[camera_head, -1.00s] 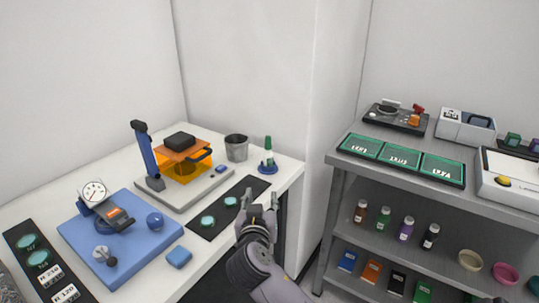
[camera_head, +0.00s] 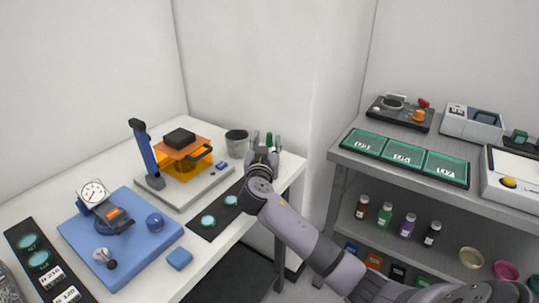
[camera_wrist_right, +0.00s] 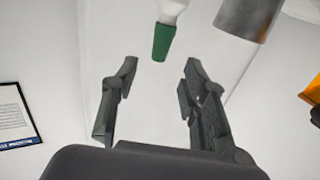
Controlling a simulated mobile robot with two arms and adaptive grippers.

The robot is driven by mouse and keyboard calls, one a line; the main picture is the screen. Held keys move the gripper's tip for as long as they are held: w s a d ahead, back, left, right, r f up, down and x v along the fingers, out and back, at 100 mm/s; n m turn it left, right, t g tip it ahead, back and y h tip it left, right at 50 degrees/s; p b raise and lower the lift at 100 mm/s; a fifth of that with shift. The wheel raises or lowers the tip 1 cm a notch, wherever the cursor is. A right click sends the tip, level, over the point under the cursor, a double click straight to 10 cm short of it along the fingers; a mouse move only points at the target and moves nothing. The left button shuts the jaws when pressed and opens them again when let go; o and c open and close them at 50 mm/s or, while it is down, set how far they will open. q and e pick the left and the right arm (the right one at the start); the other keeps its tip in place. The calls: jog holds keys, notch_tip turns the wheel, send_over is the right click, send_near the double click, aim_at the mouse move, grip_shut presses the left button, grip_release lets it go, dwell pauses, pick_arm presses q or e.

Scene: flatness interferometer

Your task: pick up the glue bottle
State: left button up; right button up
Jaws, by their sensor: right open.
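The glue bottle shows as a green tip (camera_head: 269,138) at the back right of the white table in the head view, mostly hidden behind my right gripper. In the right wrist view its green cap (camera_wrist_right: 163,42) and part of a pale body are at the top, beyond the fingertips. My right gripper (camera_head: 266,144) is open and in front of the bottle. In the right wrist view its two fingers (camera_wrist_right: 158,80) are apart with nothing between them, and the cap lies roughly in line with the gap. My left gripper is not in view.
A grey cup (camera_head: 237,145) stands just left of the bottle. The instrument with the orange shield (camera_head: 190,158) is further left. A dark mat (camera_head: 207,224) with green discs lies in front. A wall rises behind, and a grey shelf unit (camera_head: 342,156) stands right.

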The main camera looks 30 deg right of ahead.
aim_at(269, 135)
jog(key=shift+w+d+r+p, duration=0.15)
jog(key=shift+w+d+p, duration=0.25)
jog(key=shift+w+d, duration=0.15)
jog(key=x, duration=0.3)
jog(key=shift+d+f+p, duration=0.1)
jog(key=shift+f+p, duration=0.1)
jog(key=shift+p, duration=0.2)
jog(key=shift+w+d, duration=0.15)
jog(key=shift+w, duration=0.1)
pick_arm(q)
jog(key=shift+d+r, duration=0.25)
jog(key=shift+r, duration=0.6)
pick_arm(e)
jog(key=shift+c, duration=0.6)
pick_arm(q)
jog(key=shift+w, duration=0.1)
pick_arm(e)
grip_shut()
